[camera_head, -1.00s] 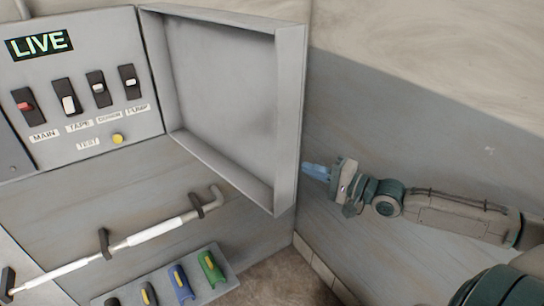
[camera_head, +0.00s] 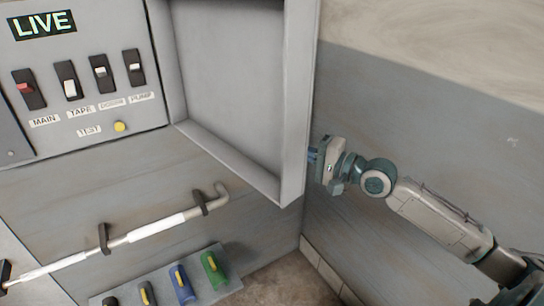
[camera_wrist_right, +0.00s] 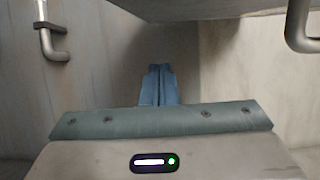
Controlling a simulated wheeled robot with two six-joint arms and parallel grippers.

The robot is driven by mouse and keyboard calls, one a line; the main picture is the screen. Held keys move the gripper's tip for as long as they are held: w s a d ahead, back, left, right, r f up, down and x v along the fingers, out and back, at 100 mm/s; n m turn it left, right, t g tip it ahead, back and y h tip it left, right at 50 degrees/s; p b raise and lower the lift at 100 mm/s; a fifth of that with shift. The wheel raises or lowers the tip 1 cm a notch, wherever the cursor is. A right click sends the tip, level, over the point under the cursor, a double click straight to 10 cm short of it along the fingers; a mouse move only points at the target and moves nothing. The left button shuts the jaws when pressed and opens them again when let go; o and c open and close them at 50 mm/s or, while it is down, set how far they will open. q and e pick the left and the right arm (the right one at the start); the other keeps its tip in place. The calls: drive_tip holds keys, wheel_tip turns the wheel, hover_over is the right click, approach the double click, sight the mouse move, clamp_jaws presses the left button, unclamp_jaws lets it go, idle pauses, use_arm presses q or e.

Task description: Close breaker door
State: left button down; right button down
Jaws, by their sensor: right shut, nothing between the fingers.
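The breaker door (camera_head: 232,75) is a grey, shallow, tray-like panel. It stands open, hinged at the right side of the breaker box (camera_head: 90,70), with its inner face showing. My right gripper (camera_head: 314,155) is at the right of the door's free edge, low down on its outer side. Its fingertips are partly hidden behind the door edge, and I cannot tell if they touch it. In the right wrist view the blue fingers (camera_wrist_right: 159,85) are together and empty, and a grey surface, likely the door (camera_wrist_right: 200,8), spans the top. My left gripper is not in view.
The box has a LIVE display (camera_head: 43,25), several switches and a yellow test button (camera_head: 120,127). Below is a white-gripped bar (camera_head: 157,228) on brackets. A rack (camera_head: 228,284) holds coloured handles. A wall (camera_head: 420,130) stands behind my right arm.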

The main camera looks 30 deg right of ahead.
sight(272, 152)
drive_tip(key=a+p, duration=0.1)
drive_tip(key=a, duration=0.1)
drive_tip(key=w+a+p, duration=0.1)
drive_tip(key=a, duration=0.1)
drive_tip(key=w+a+p, duration=0.1)
drive_tip(key=a, duration=0.1)
drive_tip(key=shift+r, duration=0.2)
drive_tip(key=shift+w+f, duration=0.1)
idle(0.4)
